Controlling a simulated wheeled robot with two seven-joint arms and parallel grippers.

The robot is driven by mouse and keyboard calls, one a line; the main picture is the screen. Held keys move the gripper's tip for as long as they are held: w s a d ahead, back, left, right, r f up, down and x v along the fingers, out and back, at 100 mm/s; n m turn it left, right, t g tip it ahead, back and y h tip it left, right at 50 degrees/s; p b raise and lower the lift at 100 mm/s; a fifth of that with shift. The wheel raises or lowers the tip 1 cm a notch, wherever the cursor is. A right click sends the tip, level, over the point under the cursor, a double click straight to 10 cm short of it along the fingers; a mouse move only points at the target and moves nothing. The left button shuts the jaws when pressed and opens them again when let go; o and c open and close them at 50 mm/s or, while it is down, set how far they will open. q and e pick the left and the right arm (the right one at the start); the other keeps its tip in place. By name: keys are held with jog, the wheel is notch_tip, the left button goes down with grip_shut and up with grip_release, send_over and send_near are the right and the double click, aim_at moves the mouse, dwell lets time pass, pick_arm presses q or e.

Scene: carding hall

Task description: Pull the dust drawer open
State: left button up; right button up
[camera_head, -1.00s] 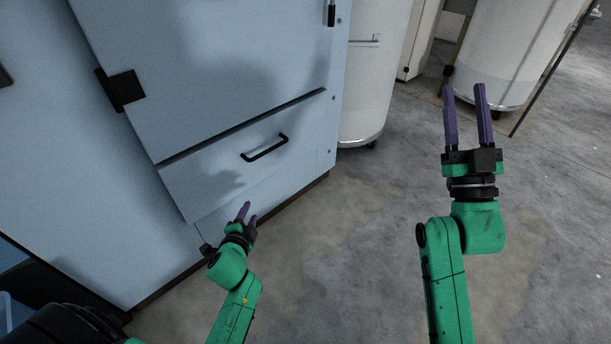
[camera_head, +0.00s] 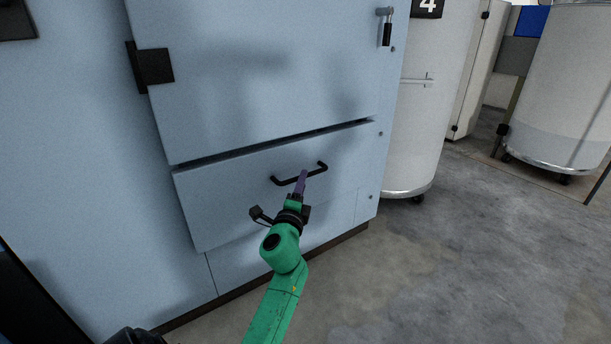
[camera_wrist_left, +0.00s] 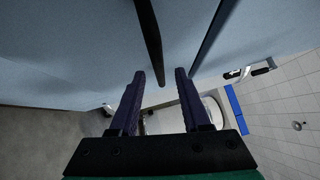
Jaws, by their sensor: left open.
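The dust drawer (camera_head: 225,200) is a wide pale blue front low on the cabinet, and it looks shut. A black bar handle (camera_head: 282,181) is fixed across its middle. My left gripper (camera_head: 304,173) is at the handle, its purple fingers pointing at the drawer front. In the left wrist view its two fingers are apart, and the dark handle bar (camera_wrist_left: 149,30) runs down to between the fingertips. I cannot tell whether either finger touches the bar. In the head view the gripper hides part of the handle. My right gripper is not in view.
A cabinet door (camera_head: 260,75) with a black hinge (camera_head: 153,65) is above the drawer, a dark gap between them. A white wheeled drum (camera_head: 428,120) stands right of the cabinet, another (camera_head: 570,95) farther right. The concrete floor (camera_head: 450,260) in front is clear.

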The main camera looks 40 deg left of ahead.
pick_arm(q)
jog(key=x, duration=0.4)
jog(key=shift+f, duration=0.1)
grip_shut()
dwell(1.3)
